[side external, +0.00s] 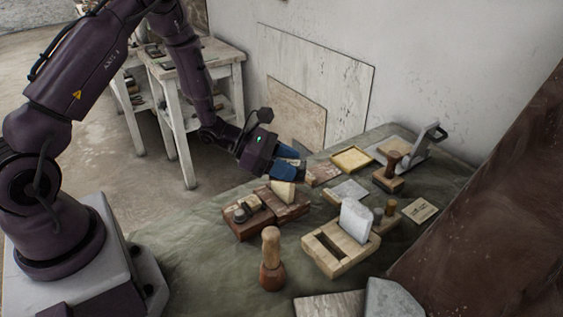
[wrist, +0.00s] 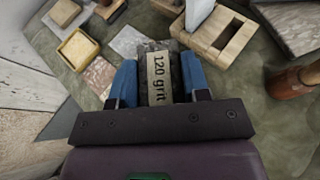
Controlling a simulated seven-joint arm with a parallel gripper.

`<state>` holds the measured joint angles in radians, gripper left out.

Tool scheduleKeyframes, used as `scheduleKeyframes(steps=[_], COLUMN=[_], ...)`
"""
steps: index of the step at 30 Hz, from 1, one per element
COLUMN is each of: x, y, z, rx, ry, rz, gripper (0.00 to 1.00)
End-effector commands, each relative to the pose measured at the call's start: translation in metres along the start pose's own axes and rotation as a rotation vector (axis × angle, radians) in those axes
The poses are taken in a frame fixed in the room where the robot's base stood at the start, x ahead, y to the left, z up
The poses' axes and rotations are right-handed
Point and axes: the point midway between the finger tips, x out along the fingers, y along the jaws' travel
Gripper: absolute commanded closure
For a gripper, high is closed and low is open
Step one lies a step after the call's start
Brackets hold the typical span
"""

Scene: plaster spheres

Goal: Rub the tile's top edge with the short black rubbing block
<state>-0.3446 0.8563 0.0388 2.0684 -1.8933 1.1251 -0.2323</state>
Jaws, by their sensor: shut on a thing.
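My gripper (side external: 287,178) has blue fingers and is shut on a block (wrist: 159,80) with a cream "120 grit" label. Dark, rough-looking material shows around the label in the wrist view, so it looks like the black rubbing block. In the side view the fingers hide much of it. A pale grey-white tile (side external: 356,221) stands upright in a slotted wooden holder (side external: 322,261), to the right of and apart from my gripper. In the wrist view, only part of the tile (wrist: 197,11) shows at the top edge, beside the holder (wrist: 238,42).
A wooden-handled tool (side external: 271,262) stands in front of the holder. A brown handled block (side external: 388,178), a yellow tray (side external: 352,159) and a grey slab (side external: 346,190) lie behind it. Cloth at the front left is clear.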

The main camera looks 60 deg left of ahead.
Motion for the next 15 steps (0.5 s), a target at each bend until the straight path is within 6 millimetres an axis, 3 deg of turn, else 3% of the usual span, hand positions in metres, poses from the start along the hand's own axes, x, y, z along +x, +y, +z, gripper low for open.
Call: scheduleKeyframes(steps=[6,15], x=[0.014,0.015], y=[-0.001,0.000], z=[0.006,0.006], rx=[0.000,0.000], ry=[-0.001,-0.002], rz=[-0.002,-0.001], gripper=[0.84,0.84])
